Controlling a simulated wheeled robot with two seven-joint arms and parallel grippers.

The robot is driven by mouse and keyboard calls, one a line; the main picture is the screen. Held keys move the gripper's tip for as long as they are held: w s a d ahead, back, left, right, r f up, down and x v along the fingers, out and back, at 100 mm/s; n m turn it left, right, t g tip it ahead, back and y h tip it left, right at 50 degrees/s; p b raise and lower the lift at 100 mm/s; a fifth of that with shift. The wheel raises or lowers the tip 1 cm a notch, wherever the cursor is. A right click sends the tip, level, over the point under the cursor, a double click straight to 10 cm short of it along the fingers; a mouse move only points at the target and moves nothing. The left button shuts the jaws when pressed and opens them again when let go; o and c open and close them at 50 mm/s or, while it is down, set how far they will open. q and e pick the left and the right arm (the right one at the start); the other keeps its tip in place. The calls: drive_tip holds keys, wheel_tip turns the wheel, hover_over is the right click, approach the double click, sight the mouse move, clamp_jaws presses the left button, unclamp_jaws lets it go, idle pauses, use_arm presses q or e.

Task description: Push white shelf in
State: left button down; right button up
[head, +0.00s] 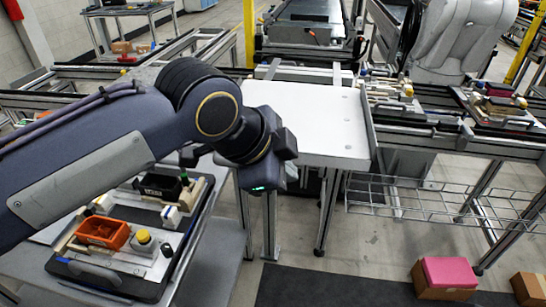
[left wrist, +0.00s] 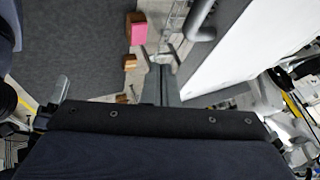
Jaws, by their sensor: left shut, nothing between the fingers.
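The white shelf (head: 318,118) is a flat white panel with a raised lip along its right side, in the middle of the head view, on a metal frame. It also fills the upper right of the left wrist view (left wrist: 238,45). My left gripper (head: 268,182) is at the shelf's near left corner, and my wrist covers that corner. Its fingers are hidden in the head view. In the left wrist view my left gripper (left wrist: 160,70) shows its fingers together and empty beside the shelf edge. I cannot tell whether they touch it. My right gripper is in neither view.
A pallet fixture with an orange tray (head: 103,232) is at the lower left. More fixtures (head: 500,100) sit on the right rails above a wire rack (head: 430,197). A pink-topped box (head: 449,273) stands on the floor by a dark mat (head: 340,290).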

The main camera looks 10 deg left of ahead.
use_arm(q)
drive_tip(key=shift+w+d+f+p, duration=0.1)
drive_tip(key=shift+w+f, duration=0.1)
drive_tip(key=shift+w, duration=0.6)
drive_tip(key=shift+w+d+f+p, duration=0.1)
drive_tip(key=shift+w+f, duration=0.15)
drive_tip(key=shift+w, duration=0.55)
drive_tip(key=shift+w+d+f+p, duration=0.1)
drive_tip(key=shift+w+f, duration=0.1)
drive_tip(key=shift+w, duration=0.6)
